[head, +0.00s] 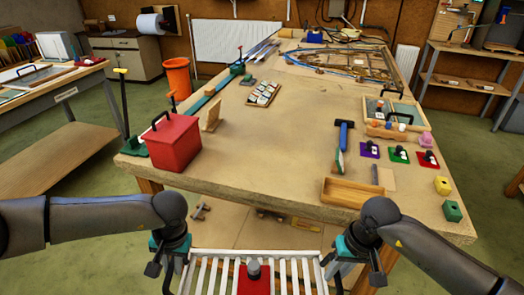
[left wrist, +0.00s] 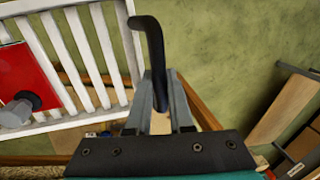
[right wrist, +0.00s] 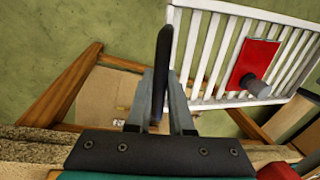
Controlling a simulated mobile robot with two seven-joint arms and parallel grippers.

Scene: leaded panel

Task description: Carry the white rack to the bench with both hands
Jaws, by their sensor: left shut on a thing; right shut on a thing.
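The white slatted rack (head: 222,252) is at the bottom middle of the head view, in front of the bench (head: 270,150); its lower part is cut off. A red piece with a grey knob (head: 243,284) lies on its slats. My left gripper (head: 172,270) is shut on the black handle (left wrist: 148,40) at one end of the rack. My right gripper (head: 362,262) is shut on the black handle (right wrist: 164,60) at the other end. Green floor shows past the rack (left wrist: 124,50) in the left wrist view and past the rack (right wrist: 205,45) in the right.
The bench's near edge holds a red box (head: 173,143) at left and a wooden tray (head: 348,192) at right. The near middle of the bench top is bare. Coloured blocks (head: 452,210) line the right edge. A lower shelf (head: 240,232) shows beneath the bench.

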